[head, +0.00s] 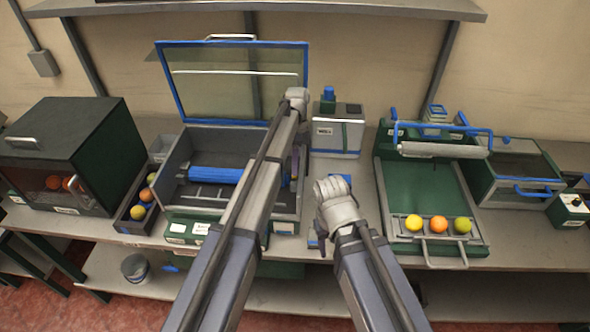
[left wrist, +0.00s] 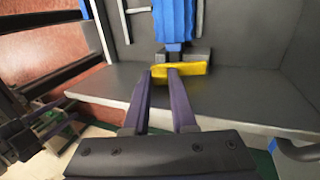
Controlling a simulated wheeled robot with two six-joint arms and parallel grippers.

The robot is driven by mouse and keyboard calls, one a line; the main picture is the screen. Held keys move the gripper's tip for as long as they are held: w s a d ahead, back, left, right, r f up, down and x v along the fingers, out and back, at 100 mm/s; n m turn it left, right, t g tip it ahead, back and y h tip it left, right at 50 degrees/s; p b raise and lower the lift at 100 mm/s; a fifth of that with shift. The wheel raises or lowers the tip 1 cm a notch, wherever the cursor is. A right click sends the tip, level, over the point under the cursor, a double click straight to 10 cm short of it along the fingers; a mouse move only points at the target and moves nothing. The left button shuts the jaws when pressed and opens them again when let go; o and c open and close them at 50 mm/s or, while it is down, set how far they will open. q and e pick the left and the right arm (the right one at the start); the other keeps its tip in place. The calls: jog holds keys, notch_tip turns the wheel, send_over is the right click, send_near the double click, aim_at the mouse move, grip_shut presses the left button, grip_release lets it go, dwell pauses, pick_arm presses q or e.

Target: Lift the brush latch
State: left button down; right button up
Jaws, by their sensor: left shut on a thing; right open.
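The washer box (head: 172,160) stands open with its framed glass lid raised, and a blue brush roller (head: 215,174) lies across its inside. In the left wrist view the blue bristled brush (left wrist: 175,18) ends at a grey bracket by a yellow latch (left wrist: 192,69). My left gripper (left wrist: 160,72) is shut on the yellow latch near its left end. In the head view my left gripper (head: 294,165) reaches down into the box's right end, and my arm covers part of the box. My right gripper (head: 318,243) is open near the table's front edge, partly hidden by its wrist.
A grey and green device (head: 337,134) stands behind my right arm. A green tray station (head: 388,185) with two yellowish balls and one orange ball is at right. A dark cabinet (head: 108,140) and a narrow bin (head: 124,223) of balls are at left.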

pick_arm(q)
jog(key=shift+w, duration=0.1)
jog(key=c, duration=0.7)
grip_release()
